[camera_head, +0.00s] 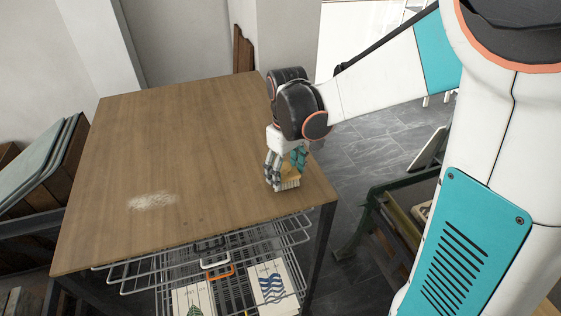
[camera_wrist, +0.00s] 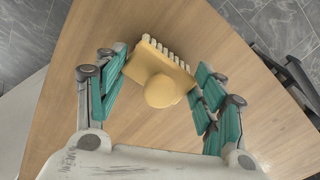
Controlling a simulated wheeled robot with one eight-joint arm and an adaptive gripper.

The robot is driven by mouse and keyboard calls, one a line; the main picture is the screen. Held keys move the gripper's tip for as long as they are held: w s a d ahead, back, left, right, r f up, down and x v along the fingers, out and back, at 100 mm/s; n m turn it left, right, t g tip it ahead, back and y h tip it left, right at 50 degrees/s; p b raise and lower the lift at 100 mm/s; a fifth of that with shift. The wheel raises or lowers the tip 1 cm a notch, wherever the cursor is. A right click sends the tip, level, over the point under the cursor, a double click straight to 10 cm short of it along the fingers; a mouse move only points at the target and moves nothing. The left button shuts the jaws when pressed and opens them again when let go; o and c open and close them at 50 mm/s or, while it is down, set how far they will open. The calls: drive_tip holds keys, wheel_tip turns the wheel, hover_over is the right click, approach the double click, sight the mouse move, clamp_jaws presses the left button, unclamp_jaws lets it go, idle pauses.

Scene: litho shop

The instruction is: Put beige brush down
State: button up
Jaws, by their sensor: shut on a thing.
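The beige brush (camera_head: 289,180) has a pale wooden body with white bristles along its lower edge. It is at the right front part of the wooden table (camera_head: 180,120), close to the right edge. My gripper (camera_head: 286,163) is shut on it from above, with teal fingers on both sides. In the wrist view the brush (camera_wrist: 158,75) sits between the fingers of my gripper (camera_wrist: 160,90), its round knob facing the camera. The bristles point down at the table; I cannot tell whether they touch the top.
A patch of white powder (camera_head: 152,201) lies on the table's left front. Wire racks (camera_head: 140,272) holding printed sheets (camera_head: 270,285) are below the front edge. A green metal frame (camera_head: 365,215) stands right of the table. The table's middle and back are clear.

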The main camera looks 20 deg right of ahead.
sight(287, 166)
drive_tip(key=shift+s+f, duration=0.1)
drive_tip(key=shift+f, duration=0.05)
drive_tip(key=o, duration=1)
wheel_tip(287, 166, up, 12)
drive_tip(key=shift+f, duration=0.25)
drive_tip(key=shift+s+r, duration=0.25)
drive_tip(key=shift+r, duration=0.2)
drive_tip(key=shift+s+f+m+t, duration=0.3)
drive_tip(key=shift+s+m+t, duration=0.7)
drive_tip(key=shift+s, duration=1.4)
drive_tip(key=shift+s+f+m+t, duration=0.5)
drive_tip(key=shift+s+t, duration=0.9)
drive_tip(key=shift+s, duration=1)
drive_tip(key=shift+s+f+m+t, duration=0.15)
drive_tip(key=shift+s+m+t, duration=0.9)
drive_tip(key=shift+s, duration=1.35)
